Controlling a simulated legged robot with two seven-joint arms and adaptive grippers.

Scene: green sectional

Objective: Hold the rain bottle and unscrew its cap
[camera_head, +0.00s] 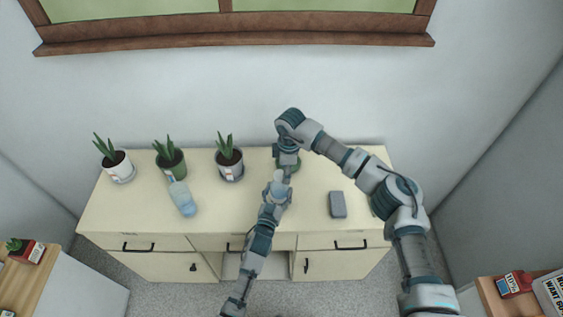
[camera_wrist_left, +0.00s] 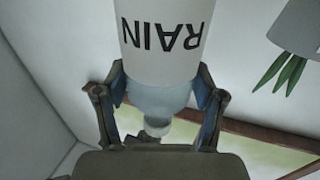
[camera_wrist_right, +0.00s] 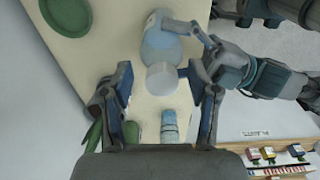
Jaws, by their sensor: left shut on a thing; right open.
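The rain bottle (camera_wrist_left: 165,40) is pale blue with a white label reading RAIN, upside down in the left wrist view. My left gripper (camera_wrist_left: 158,100) is shut on it, one finger on each side. Its whitish cap (camera_wrist_left: 157,128) shows beyond the fingers. In the head view my left gripper (camera_head: 276,190) is over the middle of the cabinet top, with the bottle largely hidden by the arms. In the right wrist view the bottle (camera_wrist_right: 160,45) has its cap (camera_wrist_right: 162,78) facing my right gripper (camera_wrist_right: 162,95), which is open and empty, its fingers spread either side of the cap's line.
A cream cabinet (camera_head: 135,205) bears potted plants (camera_head: 229,155) along its back left, a second blue bottle (camera_head: 182,197) at left, and a grey box (camera_head: 337,204) at right. A green dish (camera_wrist_right: 65,15) lies at the back. Clear surface lies right of the grey box.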

